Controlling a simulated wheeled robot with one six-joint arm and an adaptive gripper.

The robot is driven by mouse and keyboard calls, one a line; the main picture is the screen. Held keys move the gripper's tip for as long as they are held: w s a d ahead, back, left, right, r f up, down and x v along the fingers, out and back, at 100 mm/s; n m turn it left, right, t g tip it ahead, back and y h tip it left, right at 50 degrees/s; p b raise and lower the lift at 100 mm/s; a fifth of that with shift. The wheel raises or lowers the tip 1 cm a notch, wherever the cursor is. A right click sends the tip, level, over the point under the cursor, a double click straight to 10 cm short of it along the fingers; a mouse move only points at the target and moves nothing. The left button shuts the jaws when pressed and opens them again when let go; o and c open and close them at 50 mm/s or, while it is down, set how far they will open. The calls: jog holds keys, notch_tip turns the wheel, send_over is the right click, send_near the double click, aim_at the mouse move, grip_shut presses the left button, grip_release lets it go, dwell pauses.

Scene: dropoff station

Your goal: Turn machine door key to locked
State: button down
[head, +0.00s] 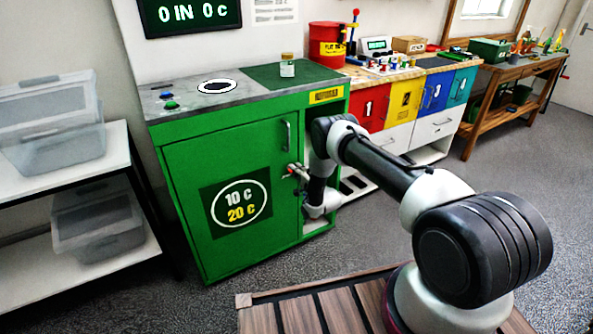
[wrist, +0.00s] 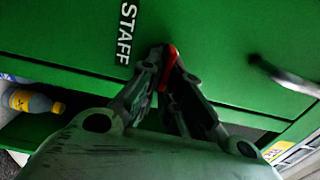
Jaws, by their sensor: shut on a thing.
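The machine's green door (head: 180,170) is closed flush in its frame and carries a round "10 c 20 c" sign. The door key (wrist: 171,58) shows as a small red piece between my fingertips, close to the door face. My gripper (wrist: 164,60) is shut on it. In the head view my gripper (head: 291,172) is at the door's right edge, below the door handle (head: 287,135). The fingers cover most of the key and its lock, so I cannot tell how far it is turned. The handle (wrist: 285,76) is to the right in the wrist view.
A "STAFF" label (wrist: 127,33) is beside the key. A bottle (wrist: 36,102) lies in an opening at the left of the wrist view. A jar (head: 287,66) stands on the machine top. A shelf (head: 60,160) with clear bins stands left. The floor before the door is clear.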

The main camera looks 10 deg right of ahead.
jog(key=c, duration=1.6)
grip_release()
jog(key=v, duration=1.2)
